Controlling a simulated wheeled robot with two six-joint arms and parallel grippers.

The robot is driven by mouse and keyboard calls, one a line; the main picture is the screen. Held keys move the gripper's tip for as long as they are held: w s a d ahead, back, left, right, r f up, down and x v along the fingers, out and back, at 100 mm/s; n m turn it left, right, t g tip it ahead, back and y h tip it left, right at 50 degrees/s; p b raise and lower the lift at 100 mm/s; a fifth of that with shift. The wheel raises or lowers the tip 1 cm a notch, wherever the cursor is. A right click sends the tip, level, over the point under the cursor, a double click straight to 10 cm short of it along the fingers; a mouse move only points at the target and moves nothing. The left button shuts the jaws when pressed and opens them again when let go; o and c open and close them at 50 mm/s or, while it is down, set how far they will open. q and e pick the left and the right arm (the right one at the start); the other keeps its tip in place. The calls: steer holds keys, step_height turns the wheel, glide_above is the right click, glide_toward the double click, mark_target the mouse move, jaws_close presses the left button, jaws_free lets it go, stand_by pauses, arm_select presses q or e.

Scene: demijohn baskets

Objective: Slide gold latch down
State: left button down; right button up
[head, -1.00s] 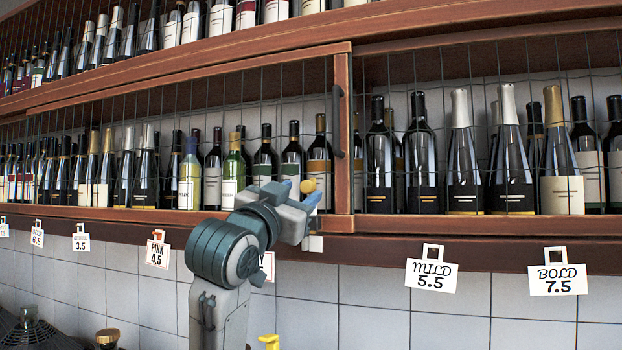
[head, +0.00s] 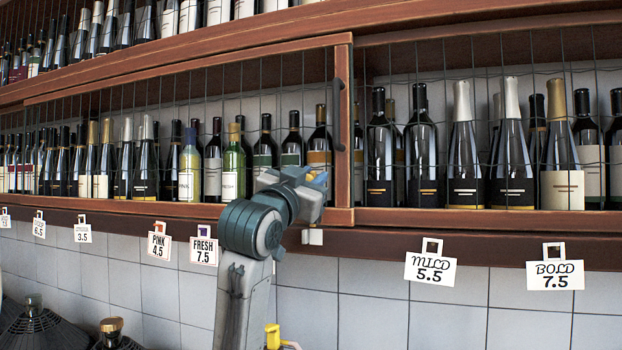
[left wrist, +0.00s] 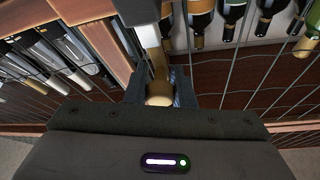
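A gold, round-ended piece, which looks like the gold latch (left wrist: 158,99), sits between the two fingers of my left gripper in the left wrist view. A tan stem runs upward from its round end. The fingers lie close on both sides; I cannot tell whether they touch it. In the head view my left gripper (head: 318,180) is at the lower end of the red-brown door post, level with the bottles, and hides most of the latch. My right gripper is not in view.
The wooden door post (head: 343,130) carries a dark handle (head: 338,115). Wire mesh and several bottles stand behind it. Price cards hang below, such as MILD (head: 431,268). A yellow object (head: 272,337) shows at the bottom edge. Covered demijohns (head: 36,325) stand lower left.

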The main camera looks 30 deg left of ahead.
arm_select(q)
step_height(320, 180, down, 3)
steer(key=shift+w+b, duration=0.1)
steer(key=shift+b, duration=0.7)
steer(key=c, duration=1.2)
jaws_free()
steer(key=shift+c, duration=0.2)
